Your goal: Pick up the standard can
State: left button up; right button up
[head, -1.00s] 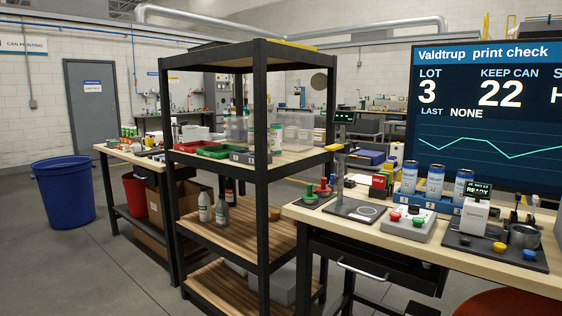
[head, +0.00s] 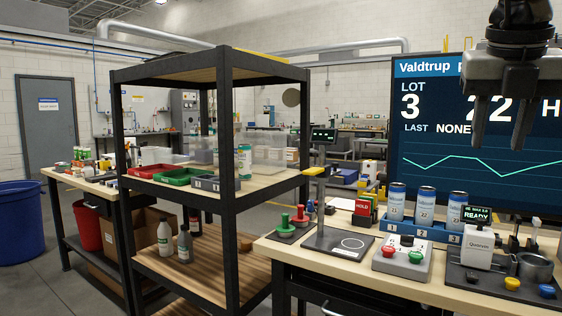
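A can with a pale label and teal bands (head: 245,162) stands upright on the upper deck of the black shelf rack (head: 228,191). Three blue and white cans, left (head: 396,202), middle (head: 426,204) and right (head: 456,208), stand in a numbered blue holder (head: 416,232) on the right bench. I cannot tell by label which is the standard can. My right gripper (head: 501,125) hangs at the top right, in front of the screen, fingers down and apart with nothing between them. My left gripper is out of view.
Red (head: 155,171) and green (head: 184,176) trays sit on the shelf. A large screen (head: 430,190) stands behind.

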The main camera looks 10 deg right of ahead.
aim_at(244, 151)
jog(key=u, duration=0.35)
jog(key=i, duration=2.5)
jog(key=u, duration=0.35)
